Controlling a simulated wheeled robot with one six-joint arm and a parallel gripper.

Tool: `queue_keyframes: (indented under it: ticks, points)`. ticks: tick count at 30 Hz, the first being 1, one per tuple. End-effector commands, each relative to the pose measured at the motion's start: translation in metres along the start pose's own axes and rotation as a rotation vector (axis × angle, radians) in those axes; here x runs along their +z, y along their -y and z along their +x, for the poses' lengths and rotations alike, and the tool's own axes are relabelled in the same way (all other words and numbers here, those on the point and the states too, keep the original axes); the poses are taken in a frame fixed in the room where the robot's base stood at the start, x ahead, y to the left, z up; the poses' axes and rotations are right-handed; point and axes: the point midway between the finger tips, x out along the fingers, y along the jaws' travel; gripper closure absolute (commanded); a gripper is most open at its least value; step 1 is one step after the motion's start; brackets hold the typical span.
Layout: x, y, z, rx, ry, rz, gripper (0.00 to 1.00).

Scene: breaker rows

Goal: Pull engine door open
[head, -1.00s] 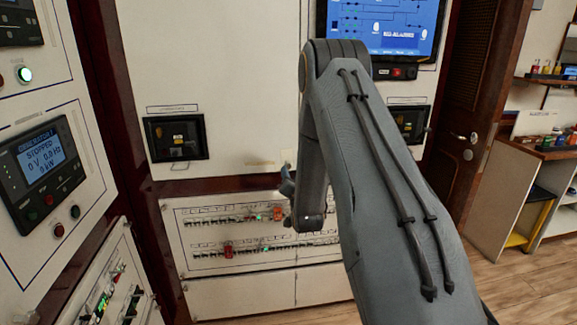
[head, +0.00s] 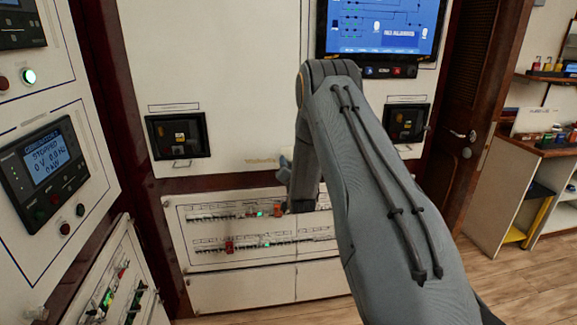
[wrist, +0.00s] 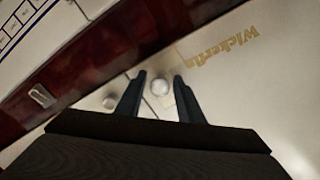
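My gripper (wrist: 160,78) is open, its two dark fingers apart. In the head view my gripper (head: 285,168) is in front of the cream panel, and my arm hides the knobs. No label marks an engine door. A brown wooden door (head: 475,95) with a metal handle stands closed at the right.
Breaker rows (head: 262,228) lie below my gripper. A generator panel (head: 50,165) reading "STOPPED" is close on the left. A screen (head: 382,28) is above my arm. A shelf unit (head: 520,190) stands at the far right, with open wooden floor in front.

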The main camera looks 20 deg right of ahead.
Motion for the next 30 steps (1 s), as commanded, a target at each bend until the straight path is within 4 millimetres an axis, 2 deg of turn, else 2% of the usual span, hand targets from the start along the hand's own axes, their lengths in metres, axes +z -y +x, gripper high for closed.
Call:
queue_keyframes:
  ticks: [1,5,6,30]
  points:
    - [-0.0001,0.0001,0.0,0.0,0.0,0.0,0.75]
    - [-0.0002,0.0001,-0.0001,0.0,0.0,0.0,0.97]
    - [-0.0002,0.0001,-0.0001,0.0,0.0,0.0,1.0]
    - [-0.0008,-0.0006,0.0,0.0,0.0,0.0,1.0]
